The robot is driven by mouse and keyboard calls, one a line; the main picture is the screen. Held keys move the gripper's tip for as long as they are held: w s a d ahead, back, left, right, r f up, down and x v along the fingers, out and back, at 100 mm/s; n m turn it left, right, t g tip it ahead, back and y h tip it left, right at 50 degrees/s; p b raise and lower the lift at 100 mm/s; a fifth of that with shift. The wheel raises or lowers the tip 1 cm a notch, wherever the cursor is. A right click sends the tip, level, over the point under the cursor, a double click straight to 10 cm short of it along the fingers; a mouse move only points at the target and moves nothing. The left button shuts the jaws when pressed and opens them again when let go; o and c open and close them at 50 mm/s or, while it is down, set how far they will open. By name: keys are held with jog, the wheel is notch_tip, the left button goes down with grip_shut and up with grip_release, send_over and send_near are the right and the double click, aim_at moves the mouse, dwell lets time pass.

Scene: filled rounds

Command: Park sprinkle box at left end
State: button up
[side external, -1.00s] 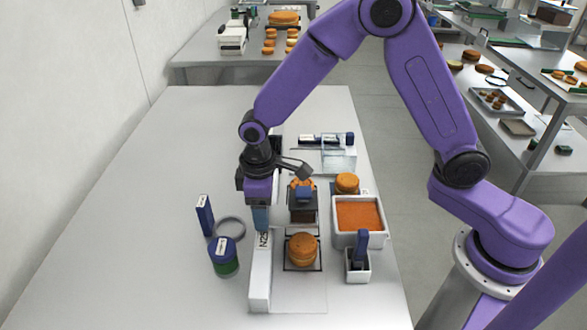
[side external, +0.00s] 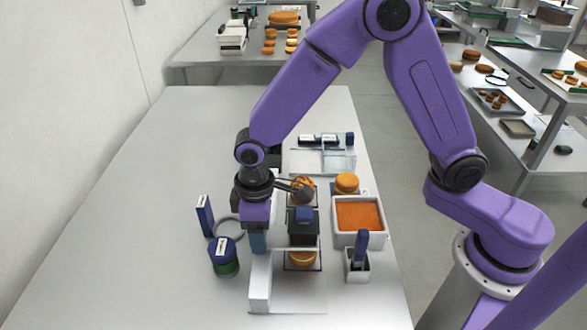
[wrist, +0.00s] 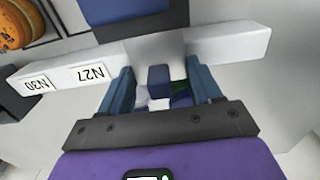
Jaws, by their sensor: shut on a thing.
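The sprinkle box (side external: 302,231) is a dark box with a blue top, standing over the white plate, above the nearer round (side external: 302,259), which it partly hides. My gripper (side external: 258,250) is beside the box over the white rail (side external: 260,283). In the wrist view my gripper (wrist: 160,85) has its blue fingers either side of a small dark-blue block, which looks like the box's handle. The rail (wrist: 235,45) runs on both sides of the box, with labels N27 and N30 on its left part.
A farther round (side external: 303,188) with dark streaks lies behind the box. A tray of orange filling (side external: 358,214) and a small white holder (side external: 357,270) with a blue tool stand right. A green-and-blue jar (side external: 224,262) and blue upright block (side external: 204,216) stand left. The left table is clear.

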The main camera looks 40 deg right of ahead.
aim_at(257, 276)
jog(key=shift+s+a, duration=2.95)
jog(key=o, duration=1)
jog(key=shift+c, duration=0.2)
notch_tip(257, 276, up, 7)
jog(key=shift+d, duration=0.1)
